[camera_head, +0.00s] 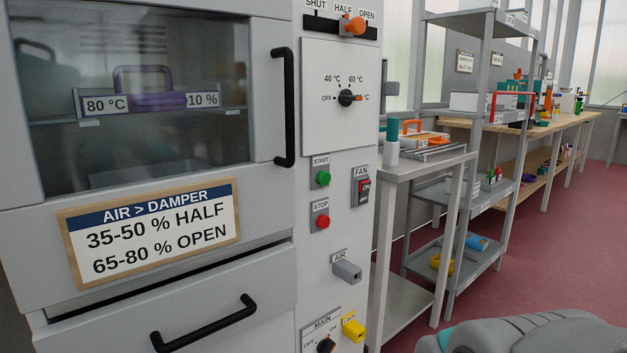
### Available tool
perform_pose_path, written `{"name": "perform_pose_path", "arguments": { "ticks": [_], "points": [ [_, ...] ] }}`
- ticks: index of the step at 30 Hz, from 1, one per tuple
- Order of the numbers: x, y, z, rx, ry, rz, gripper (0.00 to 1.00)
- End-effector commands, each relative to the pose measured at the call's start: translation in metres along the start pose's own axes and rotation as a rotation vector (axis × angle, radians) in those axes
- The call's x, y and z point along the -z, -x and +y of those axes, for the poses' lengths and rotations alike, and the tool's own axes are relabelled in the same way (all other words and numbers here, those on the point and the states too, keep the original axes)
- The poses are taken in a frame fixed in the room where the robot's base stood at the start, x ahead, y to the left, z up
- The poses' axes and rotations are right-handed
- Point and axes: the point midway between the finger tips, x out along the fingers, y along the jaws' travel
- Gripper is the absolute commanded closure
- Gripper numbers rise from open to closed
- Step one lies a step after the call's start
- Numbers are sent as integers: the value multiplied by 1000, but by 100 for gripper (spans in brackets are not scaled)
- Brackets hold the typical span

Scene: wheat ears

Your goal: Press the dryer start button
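The green start button (323,178) sits under a START label on the dryer's (310,240) light grey front panel, right of the door. The red stop button (322,222) is just below it under a STOP label. The fan switch (364,192), red at its top with ON and OFF marks, is to the right. The black temperature knob (346,98) is above, and the orange damper slider (355,26) is near HALF at the top. Behind the door window, a purple-handled tray (146,100) bears 80 °C and 10 % tags. My gripper does not show; nothing covers the start button.
The black door handle (284,108) and the drawer handle (204,323) stick out from the front. A grey AIR part (347,271) and a yellow LOCK part (353,329) protrude lower down. A grey side table (410,172) stands close right. Red floor (545,255) is open at right.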

Motion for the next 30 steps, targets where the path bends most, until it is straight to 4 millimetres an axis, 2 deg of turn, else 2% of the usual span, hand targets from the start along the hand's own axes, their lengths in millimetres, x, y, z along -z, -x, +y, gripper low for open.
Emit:
{"name": "perform_pose_path", "arguments": {
  "ticks": [2, 12, 30],
  "points": [
    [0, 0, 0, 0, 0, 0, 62],
    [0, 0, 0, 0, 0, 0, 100],
    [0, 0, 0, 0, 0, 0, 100]
  ]
}}
